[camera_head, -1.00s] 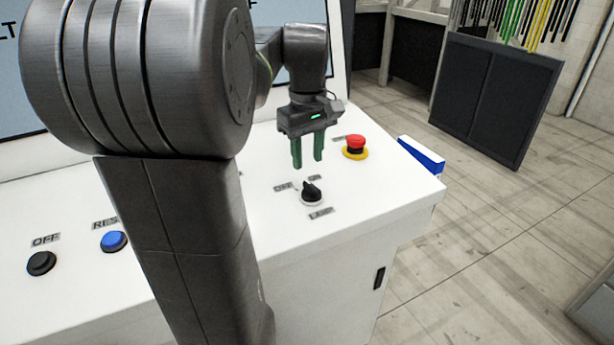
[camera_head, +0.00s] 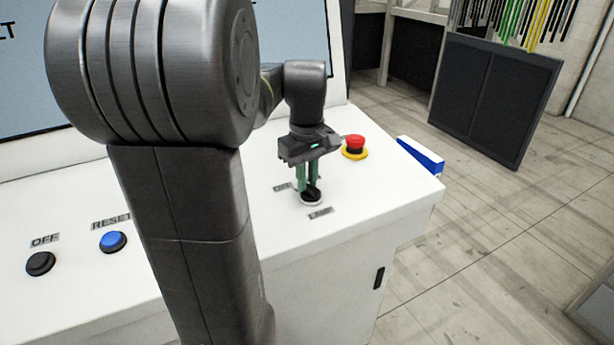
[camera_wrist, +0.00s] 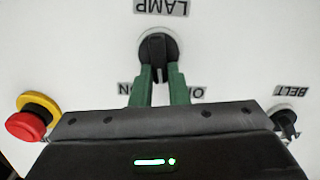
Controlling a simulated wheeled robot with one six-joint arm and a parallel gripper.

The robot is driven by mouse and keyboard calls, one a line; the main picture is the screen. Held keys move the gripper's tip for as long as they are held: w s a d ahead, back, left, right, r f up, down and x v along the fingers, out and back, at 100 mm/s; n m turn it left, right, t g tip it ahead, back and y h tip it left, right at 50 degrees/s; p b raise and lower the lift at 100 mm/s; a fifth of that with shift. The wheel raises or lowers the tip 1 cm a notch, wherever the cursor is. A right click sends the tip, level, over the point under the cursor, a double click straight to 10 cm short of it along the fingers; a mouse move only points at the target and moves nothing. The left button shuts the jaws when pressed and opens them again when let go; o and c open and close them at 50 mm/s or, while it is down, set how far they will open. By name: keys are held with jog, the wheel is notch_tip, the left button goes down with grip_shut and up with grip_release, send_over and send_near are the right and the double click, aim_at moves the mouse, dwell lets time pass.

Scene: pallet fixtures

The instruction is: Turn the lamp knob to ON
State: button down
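The black lamp knob (camera_head: 311,198) sits in a pale ring on the white console, between the LAMP label (camera_head: 321,213) and the OFF/ON labels, which my gripper partly covers. My gripper (camera_head: 308,186) points down over it, its two green fingers on either side of the knob's raised grip. In the wrist view, the fingers (camera_wrist: 160,72) flank the dark grip of the knob (camera_wrist: 157,46) closely and appear shut on it. The LAMP label (camera_wrist: 161,7) lies beyond the knob, with ON and OFF labels at the fingers' sides. The exact pointer direction is hard to tell.
A red emergency button (camera_head: 354,145) on a yellow base stands close to my gripper. A blue RESET button (camera_head: 113,242) and a black OFF button (camera_head: 40,263) are at left. The wrist view shows a BELT label (camera_wrist: 290,90) with another knob (camera_wrist: 284,113).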

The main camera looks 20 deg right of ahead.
aim_at(309, 181)
jog(key=shift+d+r+m+p, duration=0.15)
jog(key=shift+m+p, duration=0.5)
jog(key=shift+m, duration=0.35)
jog(key=shift+d+m+p, duration=0.15)
jog(key=shift+m+p, duration=0.2)
jog(key=shift+m, duration=0.85)
jog(key=c, duration=1.4)
grip_release()
notch_tip(309, 181, up, 14)
jog(key=shift+f, duration=0.25)
